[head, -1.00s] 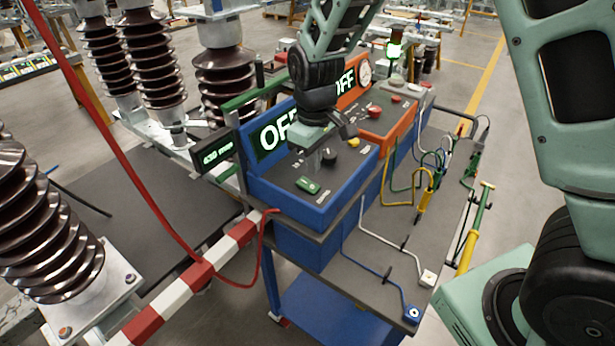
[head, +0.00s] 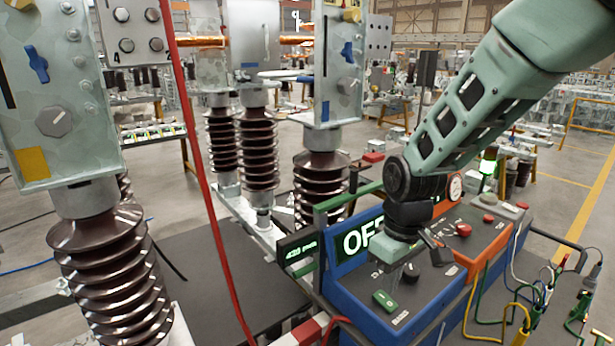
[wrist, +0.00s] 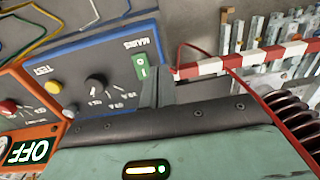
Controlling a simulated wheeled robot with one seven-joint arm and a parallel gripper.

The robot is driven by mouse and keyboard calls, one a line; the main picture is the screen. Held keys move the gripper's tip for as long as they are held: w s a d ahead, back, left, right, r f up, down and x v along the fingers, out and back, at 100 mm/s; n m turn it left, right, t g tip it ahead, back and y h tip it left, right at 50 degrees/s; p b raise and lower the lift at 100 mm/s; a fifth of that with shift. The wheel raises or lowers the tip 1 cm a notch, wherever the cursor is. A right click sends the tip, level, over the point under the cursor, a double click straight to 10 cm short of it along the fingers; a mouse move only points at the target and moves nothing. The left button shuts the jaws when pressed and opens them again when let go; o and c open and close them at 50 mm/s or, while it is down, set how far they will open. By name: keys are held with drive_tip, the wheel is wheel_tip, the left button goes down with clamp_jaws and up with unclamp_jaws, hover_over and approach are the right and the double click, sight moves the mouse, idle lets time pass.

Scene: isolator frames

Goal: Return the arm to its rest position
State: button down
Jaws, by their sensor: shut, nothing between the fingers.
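My arm (head: 455,135) reaches in from the upper right in the head view. It bends down to my gripper (head: 392,284), which points at the sloped panel of the blue test box (head: 345,302). My gripper is shut and empty, close to the green mains switch (head: 385,300). In the wrist view the shut fingers (wrist: 153,90) show beside the green switch (wrist: 140,68) and the black knob (wrist: 96,84). I cannot tell whether the fingertips touch the panel. The blue box's display reads OFF, partly hidden by my wrist.
An orange box (head: 487,245) with red buttons adjoins the blue box. Ribbed brown insulators (head: 110,275) stand at left and behind. A red cable (head: 205,180) hangs in front. A red-and-white barrier (head: 300,335) lies low beside the cart. Coloured leads (head: 520,300) lie at right.

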drive_tip(key=s+a+b, duration=0.2)
drive_tip(key=s+b, duration=0.1)
drive_tip(key=s, duration=0.8)
drive_tip(key=s+a+f+n+b, duration=0.1)
drive_tip(key=s+a+b, duration=0.1)
drive_tip(key=s, duration=0.9)
drive_tip(key=shift+b, duration=0.75)
